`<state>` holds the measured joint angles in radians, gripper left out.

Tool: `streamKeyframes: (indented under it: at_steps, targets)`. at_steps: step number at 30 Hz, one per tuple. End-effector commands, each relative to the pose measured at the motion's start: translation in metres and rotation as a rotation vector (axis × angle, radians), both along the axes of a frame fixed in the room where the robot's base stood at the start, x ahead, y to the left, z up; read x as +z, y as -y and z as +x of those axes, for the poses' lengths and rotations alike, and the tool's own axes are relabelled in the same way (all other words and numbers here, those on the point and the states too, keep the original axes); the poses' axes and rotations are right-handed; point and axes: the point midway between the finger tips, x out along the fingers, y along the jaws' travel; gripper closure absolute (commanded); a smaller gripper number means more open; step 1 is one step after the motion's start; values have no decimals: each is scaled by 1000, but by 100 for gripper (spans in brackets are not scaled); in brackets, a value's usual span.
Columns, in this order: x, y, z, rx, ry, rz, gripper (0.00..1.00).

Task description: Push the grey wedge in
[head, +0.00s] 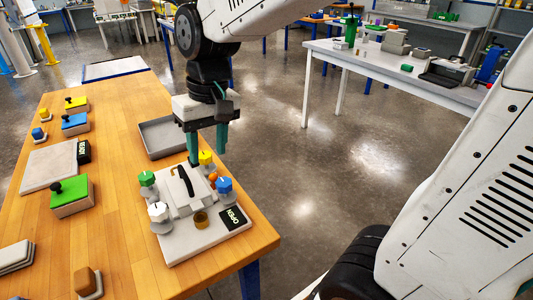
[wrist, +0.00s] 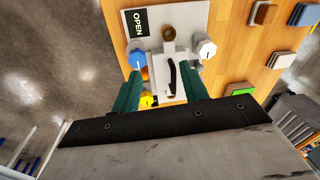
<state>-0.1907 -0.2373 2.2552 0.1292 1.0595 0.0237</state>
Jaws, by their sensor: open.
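A white-grey bath unit (head: 185,195) with a black curved handle (head: 186,180) on top sits on a pale base plate at the table's near right. Green (head: 147,178), yellow (head: 205,157), blue (head: 224,184) and white (head: 158,210) knobs stand around it. I cannot tell which part is the grey wedge. My gripper (head: 207,150) points down over the unit's far side, open, with nothing between its teal fingers. In the wrist view, my gripper (wrist: 162,82) has its fingers on either side of the black handle (wrist: 172,76), apart from it as far as shows.
An OPEN label (head: 232,216) and a brass ring (head: 201,219) are on the base plate. A grey tray (head: 146,137) lies behind. Left are a pale board (head: 48,167) with a READY label and green (head: 69,191), blue and yellow topped blocks. Bare wood lies between.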

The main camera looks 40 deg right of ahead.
Motion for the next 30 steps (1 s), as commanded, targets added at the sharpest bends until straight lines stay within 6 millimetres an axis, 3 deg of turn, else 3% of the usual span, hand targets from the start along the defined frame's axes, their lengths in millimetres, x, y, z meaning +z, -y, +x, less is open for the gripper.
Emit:
streamKeyframes:
  at_steps: [16,22,30]
  targets:
    - [15,56,-86,-57,38,-57,56]
    - [14,64,-102,-68,43,-68,56]
    - [14,66,-105,-69,43,-72,56]
